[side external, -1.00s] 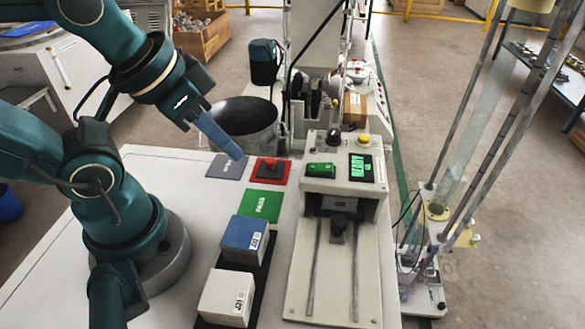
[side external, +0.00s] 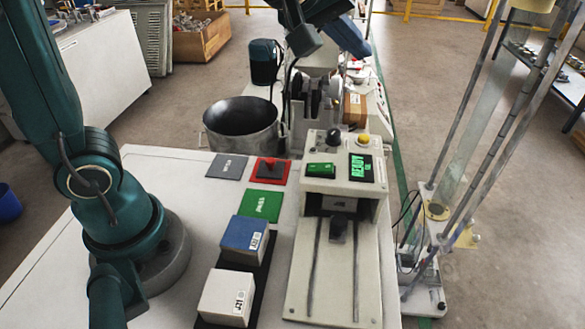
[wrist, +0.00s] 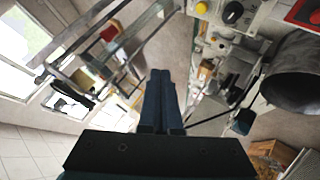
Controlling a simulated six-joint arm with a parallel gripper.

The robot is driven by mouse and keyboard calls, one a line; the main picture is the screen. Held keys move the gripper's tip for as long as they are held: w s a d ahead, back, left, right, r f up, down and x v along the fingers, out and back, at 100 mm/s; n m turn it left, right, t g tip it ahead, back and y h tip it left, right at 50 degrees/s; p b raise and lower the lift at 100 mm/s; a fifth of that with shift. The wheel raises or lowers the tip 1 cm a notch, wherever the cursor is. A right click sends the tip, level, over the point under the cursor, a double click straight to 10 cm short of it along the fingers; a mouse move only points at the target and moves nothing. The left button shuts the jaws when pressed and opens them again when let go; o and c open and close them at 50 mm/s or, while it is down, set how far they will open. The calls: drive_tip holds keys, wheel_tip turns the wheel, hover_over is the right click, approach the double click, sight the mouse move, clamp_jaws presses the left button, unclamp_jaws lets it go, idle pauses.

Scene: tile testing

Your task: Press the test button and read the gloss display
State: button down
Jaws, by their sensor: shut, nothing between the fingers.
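The grey gloss tester (side external: 287,290) stands at the right of the white bench. Its lit display (side external: 361,168) reads "READY" in green, with a smaller line too small to read. A green button (side external: 321,170) is beside the display. A yellow button (side external: 363,140) and a black knob (side external: 333,137) are on top behind it; they also show in the wrist view as a yellow button (wrist: 201,8) and a black knob (wrist: 232,12). My gripper (side external: 366,54) is high above and beyond the tester, touching nothing. Its blue fingers (wrist: 160,74) are shut and empty.
A blue tile block (side external: 244,236) and a white tile block (side external: 227,295) sit on a black rack left of the tester. Grey, green (side external: 262,206) and red (side external: 271,172) pads lie behind. A metal pot (side external: 240,122) and a tall rod-framed stand (side external: 437,200) flank the area.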

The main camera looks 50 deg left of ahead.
sight(364, 139)
drive_tip(key=shift+g, duration=0.4)
drive_tip(key=w+f, duration=0.1)
drive_tip(key=w+d+f, duration=0.1)
drive_tip(key=w+f, duration=0.1)
drive_tip(key=f, duration=0.1)
drive_tip(key=shift+d, duration=0.25)
drive_tip(key=shift+s, duration=0.1)
drive_tip(key=shift+f, duration=4.35)
drive_tip(key=shift+f, duration=0.4)
